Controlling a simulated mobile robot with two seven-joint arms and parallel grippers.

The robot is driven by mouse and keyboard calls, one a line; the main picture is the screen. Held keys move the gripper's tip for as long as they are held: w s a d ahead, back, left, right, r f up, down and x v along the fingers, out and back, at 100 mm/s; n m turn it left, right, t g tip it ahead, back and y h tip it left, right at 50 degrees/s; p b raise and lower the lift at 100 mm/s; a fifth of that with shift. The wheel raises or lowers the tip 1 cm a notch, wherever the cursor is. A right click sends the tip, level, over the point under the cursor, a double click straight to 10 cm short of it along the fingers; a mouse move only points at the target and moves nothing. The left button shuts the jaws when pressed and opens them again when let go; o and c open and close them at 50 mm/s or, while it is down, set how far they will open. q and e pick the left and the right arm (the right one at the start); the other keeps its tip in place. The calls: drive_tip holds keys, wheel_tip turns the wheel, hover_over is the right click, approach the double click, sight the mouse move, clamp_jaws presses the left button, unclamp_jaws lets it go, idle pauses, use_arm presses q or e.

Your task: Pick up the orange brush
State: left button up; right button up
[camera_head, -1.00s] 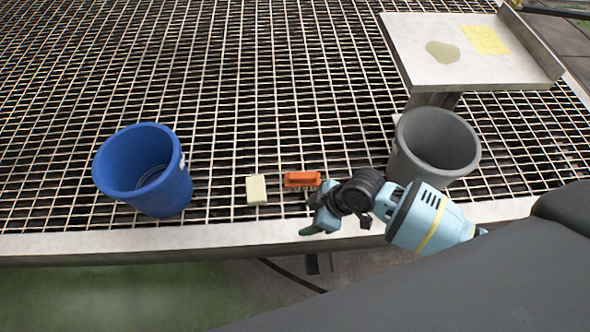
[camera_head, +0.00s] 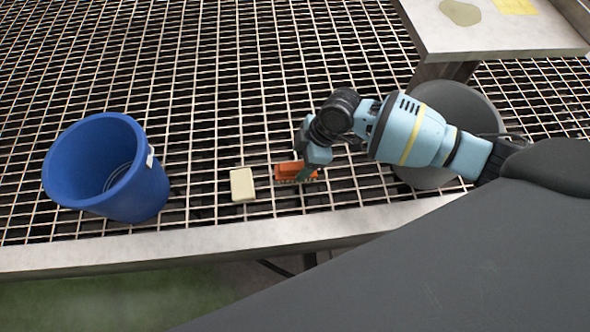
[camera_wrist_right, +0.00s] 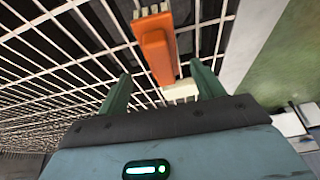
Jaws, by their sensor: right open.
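The orange brush (camera_head: 289,171) lies on the metal grating near its front edge, just right of a cream block (camera_head: 242,184). My right gripper (camera_head: 305,174) is over the brush's right end and partly hides it. In the right wrist view the brush (camera_wrist_right: 157,50) lies ahead of the open fingers (camera_wrist_right: 160,88), its near end roughly between them and its pale bristles at the far end. I cannot tell whether the fingers touch it. My left gripper is not in view.
A blue bucket (camera_head: 64,165) stands at left on the grating. A grey bucket (camera_head: 470,105) stands at right behind my right arm. A raised pale table (camera_head: 490,32) is at the upper right. The grating's pale front rim (camera_head: 180,243) runs below the brush.

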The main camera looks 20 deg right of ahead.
sight(296, 166)
drive_tip(key=shift+b+x, duration=1.1)
drive_tip(key=shift+x, duration=1.2)
drive_tip(key=shift+s+a+f, duration=0.1)
drive_tip(key=shift+a+f, duration=0.2)
drive_tip(key=shift+r, duration=0.1)
drive_tip(key=c, duration=0.8)
drive_tip(key=shift+c, duration=1.4)
drive_tip(key=shift+r, duration=0.1)
